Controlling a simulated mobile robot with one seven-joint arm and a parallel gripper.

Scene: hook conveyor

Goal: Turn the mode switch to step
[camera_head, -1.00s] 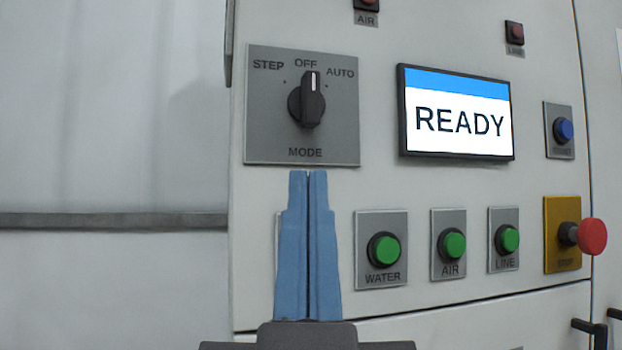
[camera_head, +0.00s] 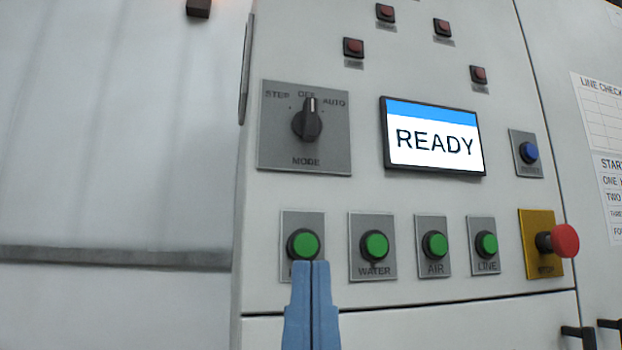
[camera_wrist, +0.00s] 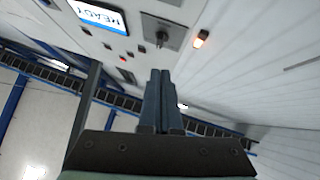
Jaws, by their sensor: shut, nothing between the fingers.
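The mode switch (camera_head: 308,121) is a black knob with a white pointer line on a grey plate (camera_head: 275,154) marked STEP, OFF and AUTO. Its pointer stands upright at OFF. My gripper (camera_head: 311,264) has blue fingers pressed together, empty. In the head view it is below the switch plate, with its tips overlapping the lower part of the leftmost green button's plate. In the wrist view the closed fingers (camera_wrist: 161,72) point toward the panel, and the switch knob (camera_wrist: 161,37) shows beyond their tips. The gripper appears apart from the knob.
A screen (camera_head: 434,137) reading READY is right of the switch. Several green buttons (camera_head: 375,247) run in a row below. A red stop button (camera_head: 564,241) on a yellow plate sticks out at the right. A blue button (camera_head: 528,152) is above it. Open wall lies left of the cabinet.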

